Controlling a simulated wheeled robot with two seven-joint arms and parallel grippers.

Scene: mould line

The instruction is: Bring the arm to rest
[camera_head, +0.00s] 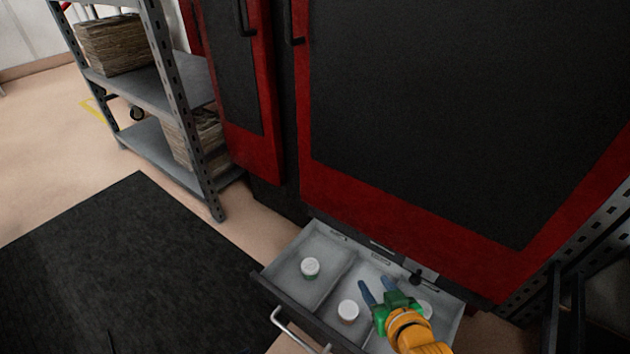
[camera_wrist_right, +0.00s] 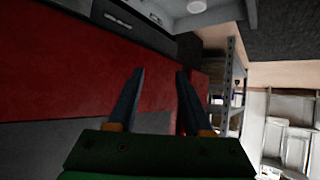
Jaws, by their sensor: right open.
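My right gripper (camera_head: 376,289) is at the lower right of the head view, green with dark blue fingers, over an open drawer. In the right wrist view the two fingers (camera_wrist_right: 158,95) stand apart with nothing between them. The grey drawer (camera_head: 300,327) is pulled out at the foot of a red and black cabinet (camera_head: 420,110). One white-lidded jar (camera_head: 310,267) is in its left compartment and another (camera_head: 348,311) is left of my gripper. A third white lid (camera_head: 425,307) is partly hidden by my gripper. My left gripper is not in view.
A grey metal shelf (camera_head: 150,85) with stacked brown bundles (camera_head: 110,44) stands at the left of the cabinet. A black mat (camera_head: 130,265) lies on the floor at the left. The drawer's handle (camera_head: 293,333) sticks out at its front. A dark metal frame (camera_head: 570,290) stands at the right.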

